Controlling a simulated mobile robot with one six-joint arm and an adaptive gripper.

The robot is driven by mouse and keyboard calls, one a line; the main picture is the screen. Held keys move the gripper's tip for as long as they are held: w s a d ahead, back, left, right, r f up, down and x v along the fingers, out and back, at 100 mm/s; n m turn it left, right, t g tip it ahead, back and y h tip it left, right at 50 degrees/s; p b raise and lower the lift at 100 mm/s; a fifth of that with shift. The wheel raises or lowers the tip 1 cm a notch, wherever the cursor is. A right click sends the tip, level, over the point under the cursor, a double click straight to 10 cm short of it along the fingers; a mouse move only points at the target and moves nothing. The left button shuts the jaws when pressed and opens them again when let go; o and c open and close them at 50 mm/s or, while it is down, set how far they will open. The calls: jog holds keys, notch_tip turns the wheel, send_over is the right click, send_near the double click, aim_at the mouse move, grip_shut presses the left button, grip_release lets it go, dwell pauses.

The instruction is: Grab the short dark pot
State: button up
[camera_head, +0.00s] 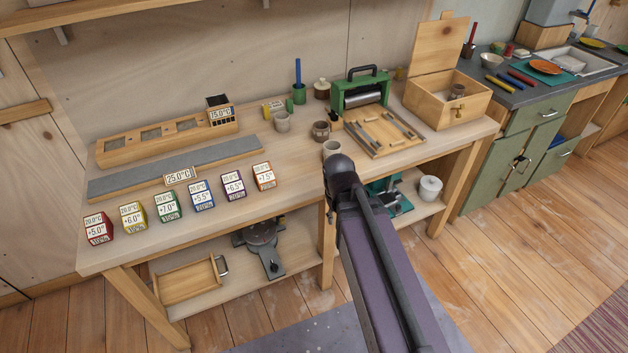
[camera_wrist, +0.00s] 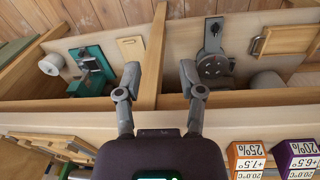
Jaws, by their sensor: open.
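Several small pots stand on the workbench (camera_head: 225,190) in the head view. A short brownish-dark pot (camera_head: 321,131) stands near its middle, left of the wooden tool tray. A darker, rounded pot with a pale top (camera_head: 322,89) stands farther back, beside the green machine. A paler pot (camera_head: 331,149) stands at the front, just beyond the end of my arm. My gripper (camera_wrist: 160,74) is open in the wrist view, with nothing between its fingers. The wrist view looks at the bench front and lower shelf; no dark pot is clear there. My fingers are hidden in the head view.
Coloured labelled blocks (camera_head: 202,194) line the bench's front left. A tool tray (camera_head: 381,131), green machine (camera_head: 361,90) and open wooden box (camera_head: 447,98) stand to the right. A blue pen stands in a green cup (camera_head: 299,94). The bench post (camera_wrist: 152,60) is before my gripper.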

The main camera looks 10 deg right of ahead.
jog(key=s, duration=0.1)
jog(key=s+d+m, duration=0.1)
jog(key=m, duration=0.1)
jog(key=shift+s+d+f+g+y, duration=0.2)
jog(key=shift+s+f+g+y, duration=0.1)
jog(key=shift+s+f+y, duration=0.1)
